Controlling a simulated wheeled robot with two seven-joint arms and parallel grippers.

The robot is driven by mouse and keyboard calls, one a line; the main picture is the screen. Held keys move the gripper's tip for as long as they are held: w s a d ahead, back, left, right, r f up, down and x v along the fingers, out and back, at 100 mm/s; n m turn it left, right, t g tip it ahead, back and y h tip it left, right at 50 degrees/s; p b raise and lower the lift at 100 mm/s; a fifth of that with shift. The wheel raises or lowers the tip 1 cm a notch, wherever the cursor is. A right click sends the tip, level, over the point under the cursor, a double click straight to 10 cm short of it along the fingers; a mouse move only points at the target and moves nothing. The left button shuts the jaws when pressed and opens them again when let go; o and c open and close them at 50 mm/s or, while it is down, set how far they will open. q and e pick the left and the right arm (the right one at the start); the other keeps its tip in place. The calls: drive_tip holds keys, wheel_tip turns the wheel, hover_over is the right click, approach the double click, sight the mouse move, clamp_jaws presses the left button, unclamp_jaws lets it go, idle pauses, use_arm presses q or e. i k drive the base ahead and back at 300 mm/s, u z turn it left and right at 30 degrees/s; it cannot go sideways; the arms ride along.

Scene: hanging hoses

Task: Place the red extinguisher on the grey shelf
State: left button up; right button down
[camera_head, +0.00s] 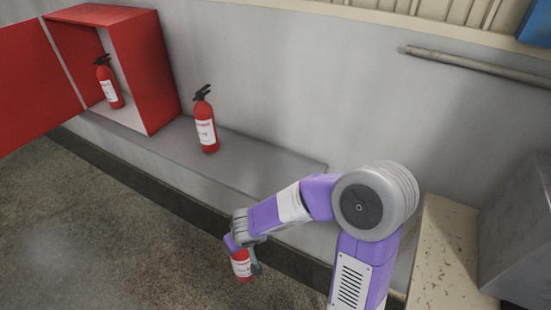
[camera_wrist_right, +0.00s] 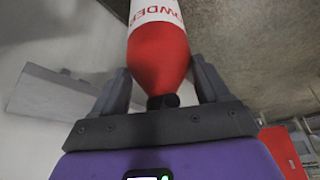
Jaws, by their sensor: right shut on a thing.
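My right gripper (camera_head: 243,246) is shut on a red extinguisher (camera_head: 242,266), low in front of the grey shelf and apart from it. In the right wrist view this extinguisher (camera_wrist_right: 160,55) sits between the two fingers of the gripper (camera_wrist_right: 162,85), with its white label partly cut off by the top edge. The grey shelf (camera_head: 265,160) runs along the wall. A second red extinguisher (camera_head: 205,122) stands upright on it. A third red extinguisher (camera_head: 108,83) stands in the open red cabinet. My left gripper is not in view.
The red cabinet (camera_head: 145,75) stands at the left end of the shelf, its door (camera_head: 35,85) swung open to the left. The shelf is clear right of the standing extinguisher. A grey box (camera_head: 518,245) is at the right. A pipe (camera_head: 475,65) runs along the wall.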

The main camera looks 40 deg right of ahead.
sight(287, 177)
drive_tip(key=z, duration=0.95)
